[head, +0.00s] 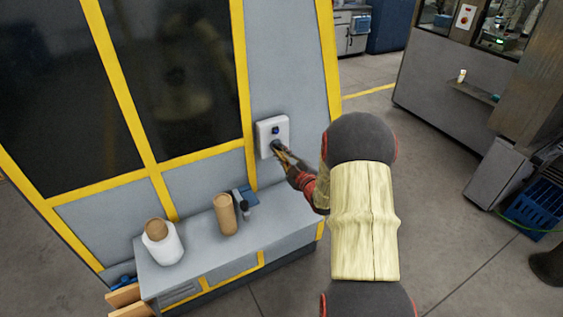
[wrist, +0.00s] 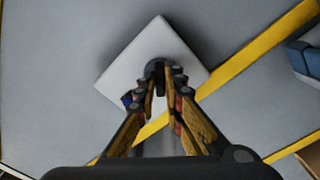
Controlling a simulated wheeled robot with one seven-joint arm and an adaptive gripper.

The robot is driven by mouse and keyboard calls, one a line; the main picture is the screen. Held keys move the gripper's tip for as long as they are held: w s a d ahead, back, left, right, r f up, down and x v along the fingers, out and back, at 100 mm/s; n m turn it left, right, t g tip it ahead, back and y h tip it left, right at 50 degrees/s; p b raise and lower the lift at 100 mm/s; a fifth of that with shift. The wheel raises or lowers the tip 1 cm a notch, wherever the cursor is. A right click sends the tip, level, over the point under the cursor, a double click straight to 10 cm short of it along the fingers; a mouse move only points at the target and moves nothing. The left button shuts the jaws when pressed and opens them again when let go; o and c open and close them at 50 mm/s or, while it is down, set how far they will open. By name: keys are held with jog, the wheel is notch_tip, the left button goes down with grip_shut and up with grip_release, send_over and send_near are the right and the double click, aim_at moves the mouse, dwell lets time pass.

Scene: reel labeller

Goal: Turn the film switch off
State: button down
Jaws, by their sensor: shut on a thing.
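The film switch is a pale square box (head: 264,135) on the grey panel of the machine, with a blue button (head: 276,130) above and a dark knob below. In the wrist view the box (wrist: 122,72) appears turned, with the blue button (wrist: 127,99) at its lower left and the dark knob (wrist: 156,68) near its middle. My gripper (head: 279,150) reaches the box from the right. In the wrist view my gripper (wrist: 160,80) has its fingertips closed around the knob. The fingers partly hide the knob, so its setting cannot be told.
Yellow frame bars (head: 329,60) edge the panel. The floor to the right is open up to a grey cabinet (head: 430,85).

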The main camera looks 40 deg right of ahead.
jog(key=n+b, duration=0.1)
jog(key=b, duration=0.1)
jog(key=n+b, duration=0.3)
jog(key=b, duration=0.2)
jog(key=shift+f+n, duration=0.25)
jog(key=shift+n, duration=0.05)
jog(key=n+b, duration=0.3)
jog(key=b, duration=0.1)
jog(key=shift+r+b, duration=0.2)
jog(key=shift+b, duration=0.2)
jog(key=shift+r+n, duration=0.1)
jog(key=shift+n, duration=0.3)
jog(key=c, duration=1.9)
grip_release()
jog(key=v, duration=1.2)
